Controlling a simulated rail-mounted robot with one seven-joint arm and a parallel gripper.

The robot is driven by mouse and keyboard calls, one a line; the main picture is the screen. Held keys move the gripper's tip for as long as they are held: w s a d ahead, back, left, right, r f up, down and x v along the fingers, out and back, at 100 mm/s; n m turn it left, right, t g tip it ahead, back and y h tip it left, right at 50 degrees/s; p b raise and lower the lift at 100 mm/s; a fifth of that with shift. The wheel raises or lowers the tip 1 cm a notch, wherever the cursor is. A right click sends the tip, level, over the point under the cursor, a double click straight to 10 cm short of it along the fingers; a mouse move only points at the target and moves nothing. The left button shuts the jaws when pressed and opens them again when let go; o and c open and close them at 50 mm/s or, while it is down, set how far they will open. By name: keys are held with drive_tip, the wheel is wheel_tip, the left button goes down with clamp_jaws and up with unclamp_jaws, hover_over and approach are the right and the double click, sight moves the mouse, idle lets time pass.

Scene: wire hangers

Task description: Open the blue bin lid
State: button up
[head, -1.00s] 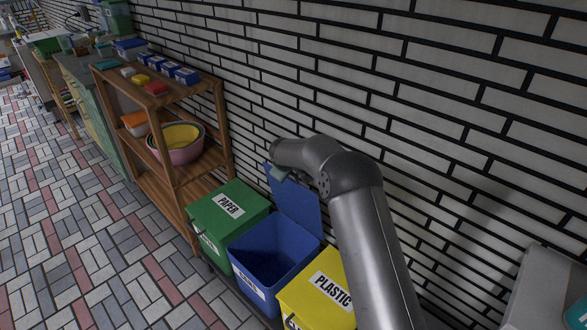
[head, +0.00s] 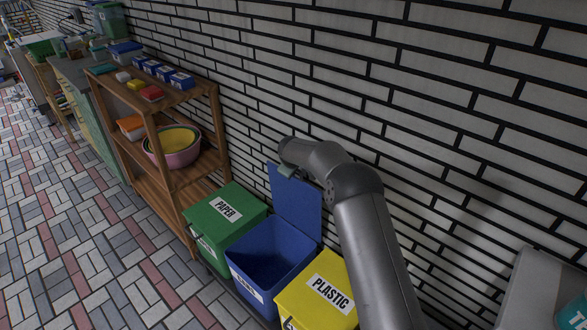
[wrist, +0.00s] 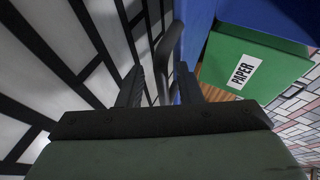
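The blue bin (head: 262,268) stands between the green and yellow bins, and its dark inside is visible. Its blue lid (head: 298,205) stands raised, roughly upright, at the wall side. The lid's blue surface also shows in the wrist view (wrist: 196,25). My gripper (wrist: 158,75) is by the lid's upper edge; in the head view only a small part of it shows there. In the wrist view its two dark fingers are apart. A dark curved bar, seemingly the lid's handle (wrist: 168,45), shows between or just beyond them; contact cannot be told.
The closed green paper bin (head: 222,218) is left of the blue bin, and the closed yellow plastic bin (head: 318,290) is right of it. A wooden shelf (head: 165,190) stands farther left. The brick wall (head: 440,120) is close behind the lid and my arm. The tiled floor (head: 80,210) is clear.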

drive_tip(key=shift+s+a, duration=0.1)
drive_tip(key=b+v, duration=0.2)
drive_tip(key=v, duration=1.5)
drive_tip(key=shift+r+b, duration=0.15)
drive_tip(key=shift+b, duration=0.15)
drive_tip(key=shift+s, duration=0.1)
drive_tip(key=s+d+r+m+g+h, duration=0.1)
drive_tip(key=s+d+r+m+g, duration=0.15)
drive_tip(key=s+d, duration=0.8)
drive_tip(key=s+d+f+m+g, duration=0.1)
drive_tip(key=s+d+m, duration=0.2)
drive_tip(key=s, duration=0.8)
drive_tip(key=s+d+f+m+g, duration=0.1)
drive_tip(key=s+d, duration=0.3)
drive_tip(key=s, duration=0.8)
drive_tip(key=s+d+f+m+g+y, duration=0.1)
drive_tip(key=s+d+f+m+g, duration=0.1)
drive_tip(key=s, duration=1)
drive_tip(key=d+m, duration=0.1)
drive_tip(key=m, duration=0.1)
drive_tip(key=shift+d+m+p, duration=0.2)
drive_tip(key=shift+m+p, duration=0.15)
